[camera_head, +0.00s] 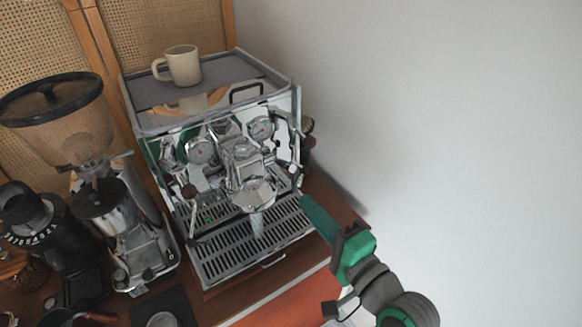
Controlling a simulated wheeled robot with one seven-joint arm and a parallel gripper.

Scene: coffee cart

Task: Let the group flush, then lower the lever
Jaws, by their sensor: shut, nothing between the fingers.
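The chrome espresso machine (220,150) stands on the wooden cart, near the white wall. Its group head (246,168) sticks out at the middle of the front. A pale, see-through stream of water (257,225) runs from below the group to the slotted drip tray (215,263). The lever on the group is small and cluttered by shiny parts, so I cannot tell its position. My gripper (306,203) is shut and empty. It is green and lies to the right of the group, near the drip tray's right end, apart from the group.
A cream mug (183,66) stands on top of the machine. A grinder with a clear hopper (62,125) and a black grinder (45,235) stand at the left. A wand (298,140) hangs at the machine's right front. The white wall closes off the right side.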

